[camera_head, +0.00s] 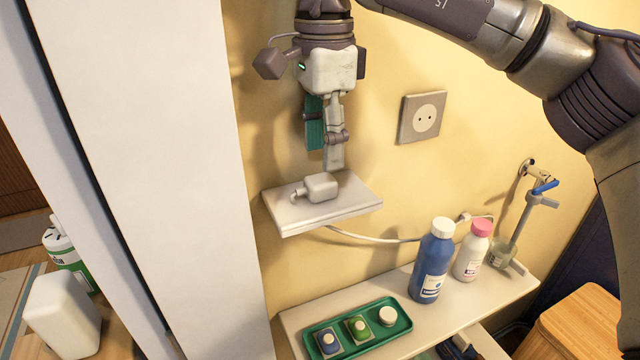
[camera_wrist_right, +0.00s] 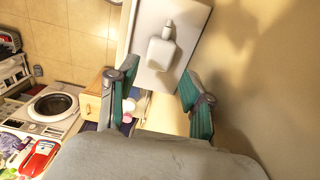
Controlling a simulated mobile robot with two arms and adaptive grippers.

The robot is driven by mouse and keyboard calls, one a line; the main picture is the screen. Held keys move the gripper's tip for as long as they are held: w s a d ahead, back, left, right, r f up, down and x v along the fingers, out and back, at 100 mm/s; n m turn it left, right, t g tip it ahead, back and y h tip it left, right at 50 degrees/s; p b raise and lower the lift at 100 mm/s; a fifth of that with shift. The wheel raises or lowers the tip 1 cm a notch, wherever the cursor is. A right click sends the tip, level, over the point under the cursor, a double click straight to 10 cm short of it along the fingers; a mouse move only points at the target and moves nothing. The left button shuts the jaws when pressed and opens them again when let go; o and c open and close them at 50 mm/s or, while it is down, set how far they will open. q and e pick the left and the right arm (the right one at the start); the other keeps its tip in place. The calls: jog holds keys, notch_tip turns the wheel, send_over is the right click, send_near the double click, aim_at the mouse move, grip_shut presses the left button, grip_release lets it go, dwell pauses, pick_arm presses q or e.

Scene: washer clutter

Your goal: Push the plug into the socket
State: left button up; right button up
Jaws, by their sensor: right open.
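The plug (camera_head: 320,187) is a white, blocky piece with a narrow end. It lies on a small white wall shelf (camera_head: 330,209), its narrow end toward the left. The socket (camera_head: 423,117) is a square grey plate with a round white face and two holes, on the yellow wall right of and above the shelf. My right gripper (camera_head: 325,155) points down just above the plug. In the right wrist view its green-padded fingers (camera_wrist_right: 152,85) are spread and empty, with the plug (camera_wrist_right: 163,50) beyond them on the shelf. My left gripper is not in view.
A white cable (camera_head: 375,240) runs below the shelf to the right. A lower ledge (camera_head: 460,310) holds a blue bottle (camera_head: 433,262), a pink-capped bottle (camera_head: 473,250) and a green tray (camera_head: 398,322) of small containers. A tall white panel (camera_head: 150,150) stands left.

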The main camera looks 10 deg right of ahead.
aim_at(325, 177)
jog(key=f+p, duration=0.1)
jog(key=f, duration=0.2)
jog(key=shift+d+f+p, duration=0.2)
jog(key=shift+f+p, duration=0.15)
jog(key=shift+f, duration=0.45)
jog(key=shift+a, duration=0.1)
jog(key=c, duration=0.8)
jog(key=shift+c, duration=0.2)
jog(key=shift+r, duration=0.1)
